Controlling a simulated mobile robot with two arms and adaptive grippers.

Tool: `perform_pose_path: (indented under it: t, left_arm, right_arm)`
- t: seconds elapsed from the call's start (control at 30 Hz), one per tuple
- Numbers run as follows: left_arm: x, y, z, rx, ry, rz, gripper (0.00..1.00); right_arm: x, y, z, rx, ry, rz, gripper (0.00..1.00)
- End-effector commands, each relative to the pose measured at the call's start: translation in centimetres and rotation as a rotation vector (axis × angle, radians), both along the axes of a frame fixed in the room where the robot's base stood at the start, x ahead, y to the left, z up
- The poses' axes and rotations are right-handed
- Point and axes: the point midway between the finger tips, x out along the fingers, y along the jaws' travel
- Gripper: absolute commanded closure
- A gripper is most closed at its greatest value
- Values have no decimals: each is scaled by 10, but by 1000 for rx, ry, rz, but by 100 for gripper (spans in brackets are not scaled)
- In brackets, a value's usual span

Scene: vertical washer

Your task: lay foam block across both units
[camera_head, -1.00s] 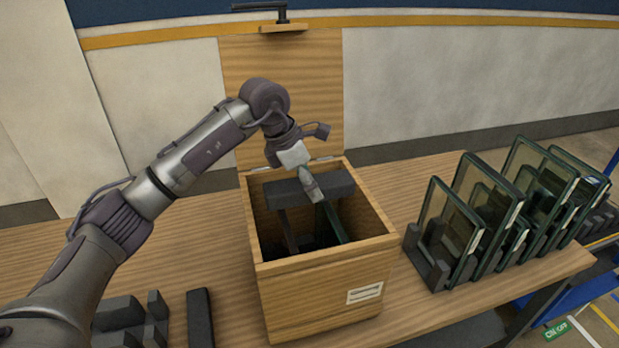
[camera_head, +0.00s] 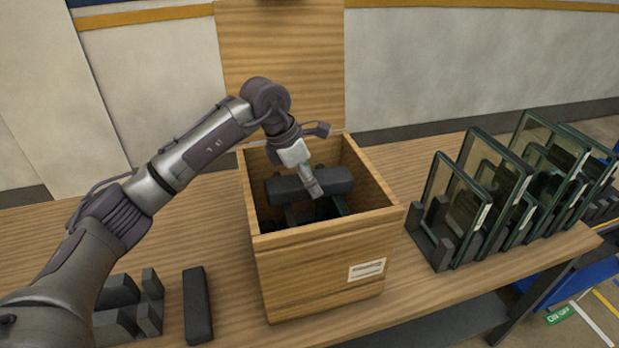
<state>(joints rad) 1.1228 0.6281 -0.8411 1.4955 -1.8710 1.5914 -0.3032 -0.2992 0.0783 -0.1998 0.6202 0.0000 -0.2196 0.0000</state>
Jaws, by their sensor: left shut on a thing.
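My left gripper (camera_head: 314,187) is shut on a dark grey foam block (camera_head: 285,190) and holds it level inside the open top of the wooden crate (camera_head: 325,265). The block lies crosswise, left to right, at about the height of the crate's walls. My right gripper is not in view.
Several framed glass units (camera_head: 480,200) stand in a dark rack right of the crate. A loose dark foam bar (camera_head: 197,305) and slotted foam pieces (camera_head: 130,300) lie at the front left. The crate's lid (camera_head: 280,70) stands open behind it.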

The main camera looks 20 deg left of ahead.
Motion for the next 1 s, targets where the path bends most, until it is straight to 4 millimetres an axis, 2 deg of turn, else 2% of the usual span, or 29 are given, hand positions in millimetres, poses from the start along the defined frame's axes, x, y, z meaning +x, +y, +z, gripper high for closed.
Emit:
perform_pose_path:
  t: [0.17, 0.2, 0.37, 0.77, 0.87, 1.0]
  left_arm:
    - [0, 0, 0, 0, 0, 0, 67]
    - [0, 0, 0, 0, 0, 0, 40]
    - [0, 0, 0, 0, 0, 0, 15]
    - [-1, 2, 6, 0, -2, 1, 15]
    - [-3, 6, 18, 1, -4, 1, 15]
    - [-9, 16, 45, 0, -6, 1, 15]
  right_arm:
    - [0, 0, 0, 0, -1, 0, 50]
    - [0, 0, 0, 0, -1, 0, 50]
    - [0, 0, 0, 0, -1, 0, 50]
    - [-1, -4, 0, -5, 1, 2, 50]
    - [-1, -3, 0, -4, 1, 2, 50]
    - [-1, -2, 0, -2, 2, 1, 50]
